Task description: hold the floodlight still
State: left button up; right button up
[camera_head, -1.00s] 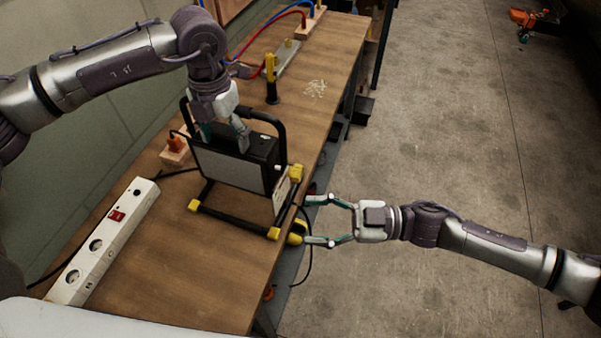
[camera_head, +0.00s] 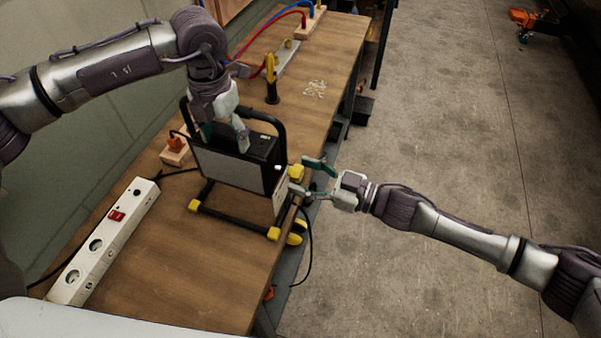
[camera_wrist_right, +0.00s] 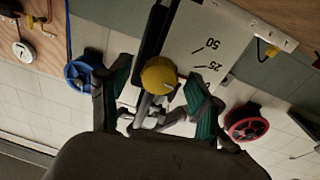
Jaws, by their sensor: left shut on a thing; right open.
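The floodlight (camera_head: 232,168) stands on the wooden bench, a dark box with a pale front panel in a black tube frame with yellow corner caps. My left gripper (camera_head: 225,134) comes down from above and is shut on the top of the floodlight; its fingertips are partly hidden. My right gripper (camera_head: 306,175) is open at the bench's right edge, beside the floodlight's right side. In the right wrist view a yellow cap (camera_wrist_right: 158,76) shows between the open fingers, with a pale plate marked 50 and 25 behind it. I cannot tell whether the fingers touch it.
A white power strip (camera_head: 104,240) lies at the bench's left. An orange plug sits in a wooden block (camera_head: 174,153) behind the floodlight. A yellow-and-black tool (camera_head: 271,80) stands farther back, near small pale pieces (camera_head: 314,88). A black cable hangs off the right edge.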

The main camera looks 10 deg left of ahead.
jog(key=shift+w+a, duration=0.15)
jog(key=shift+a, duration=0.35)
jog(key=c, duration=1.1)
jog(key=shift+n, duration=0.8)
jog(key=shift+c, duration=0.3)
jog(key=o, duration=1.2)
jog(key=shift+c, duration=0.2)
jog(key=v, duration=1.2)
